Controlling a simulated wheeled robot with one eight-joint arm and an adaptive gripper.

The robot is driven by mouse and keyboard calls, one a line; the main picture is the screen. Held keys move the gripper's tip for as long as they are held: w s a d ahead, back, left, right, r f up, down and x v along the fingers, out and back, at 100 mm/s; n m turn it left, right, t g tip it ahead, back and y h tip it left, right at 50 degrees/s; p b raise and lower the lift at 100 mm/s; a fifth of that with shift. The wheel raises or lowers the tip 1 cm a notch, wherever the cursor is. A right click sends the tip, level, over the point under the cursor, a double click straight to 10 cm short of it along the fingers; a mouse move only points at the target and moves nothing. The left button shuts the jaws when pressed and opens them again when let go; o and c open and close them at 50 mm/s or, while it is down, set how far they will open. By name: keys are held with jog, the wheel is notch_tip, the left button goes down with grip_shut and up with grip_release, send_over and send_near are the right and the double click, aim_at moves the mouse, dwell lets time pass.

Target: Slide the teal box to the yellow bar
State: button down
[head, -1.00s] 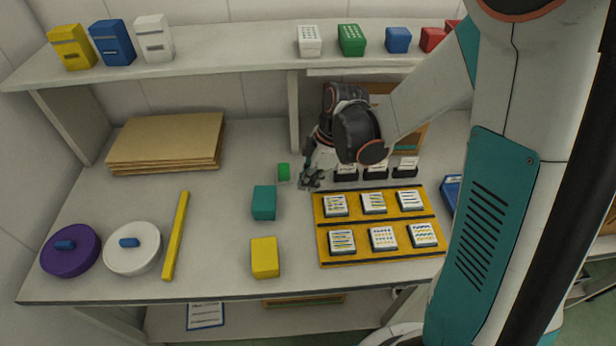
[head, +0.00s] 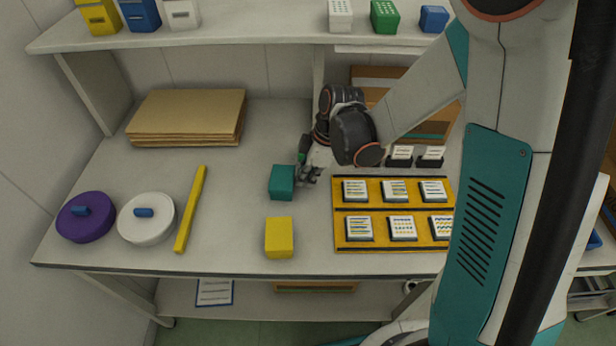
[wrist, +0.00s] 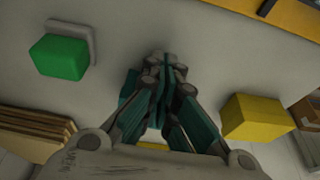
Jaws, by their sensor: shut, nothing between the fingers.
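The teal box (head: 282,182) stands on the white table in the head view. The yellow bar (head: 190,208) lies to its left, apart from it, with bare table between. My gripper (head: 306,178) is shut and low over the table, just right of the teal box. I cannot tell whether it touches the box.
A yellow box (head: 279,238) stands in front of the teal box. A green box (wrist: 60,57) is behind, mostly hidden by my gripper in the head view. Purple (head: 86,217) and white (head: 147,219) round lidded things stand left of the bar. An orange rack (head: 393,210) is at right.

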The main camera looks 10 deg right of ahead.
jog(key=w+a, duration=0.1)
jog(key=a, duration=0.5)
jog(key=w+a, duration=0.1)
jog(key=a, duration=0.5)
jog(key=w+a, duration=0.1)
jog(key=a, duration=0.6)
jog(key=shift+w+b, duration=0.35)
